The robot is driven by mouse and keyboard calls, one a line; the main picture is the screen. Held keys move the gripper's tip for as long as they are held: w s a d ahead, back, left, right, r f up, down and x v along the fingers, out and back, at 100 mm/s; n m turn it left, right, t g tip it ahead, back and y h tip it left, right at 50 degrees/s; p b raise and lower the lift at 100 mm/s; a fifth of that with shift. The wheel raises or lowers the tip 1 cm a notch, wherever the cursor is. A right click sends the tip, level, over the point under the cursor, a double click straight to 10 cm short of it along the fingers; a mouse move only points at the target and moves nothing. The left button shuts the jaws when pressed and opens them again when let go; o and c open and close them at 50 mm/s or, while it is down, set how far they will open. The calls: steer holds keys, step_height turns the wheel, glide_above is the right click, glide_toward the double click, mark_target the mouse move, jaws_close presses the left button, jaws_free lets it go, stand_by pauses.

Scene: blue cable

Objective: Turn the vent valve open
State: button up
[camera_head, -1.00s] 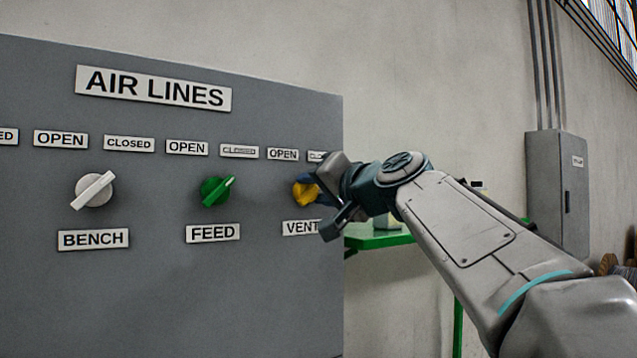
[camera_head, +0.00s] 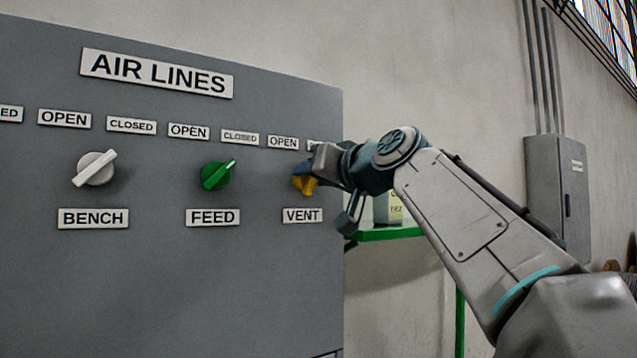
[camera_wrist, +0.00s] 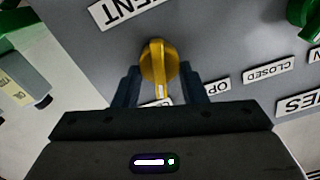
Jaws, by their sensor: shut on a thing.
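The vent valve is a yellow knob (camera_head: 306,185) above the VENT label (camera_head: 302,215) on the grey panel. My gripper (camera_wrist: 160,75) is at the knob. In the wrist view the yellow knob (camera_wrist: 158,58) sits between my two dark fingers, and the jaws are shut on it. The white mark on its handle points toward a label partly hidden by my gripper, and leans away from the OPEN label (camera_wrist: 217,87). In the head view my gripper covers part of the knob, and its CLOSED label is mostly hidden.
The green FEED knob (camera_head: 217,174) and white BENCH knob (camera_head: 96,168) are on the same grey panel (camera_head: 200,290), to the left. A green stand (camera_head: 390,234) with a box is behind my gripper. A grey wall cabinet (camera_head: 556,195) is at the right.

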steer(key=n+b, duration=0.1)
steer(key=n, duration=0.3)
steer(key=n+b, duration=0.2)
steer(key=n, duration=0.2)
steer(key=n+b, duration=0.1)
steer(key=n, duration=0.3)
steer(key=shift+s+a+n+b, duration=0.2)
steer(key=shift+a+n+b, duration=0.1)
steer(key=shift+b, duration=0.05)
stand_by(0.4)
steer(key=o, duration=1)
steer(key=shift+f, duration=0.1)
steer(key=b+v, duration=0.5)
steer(key=v, duration=0.9)
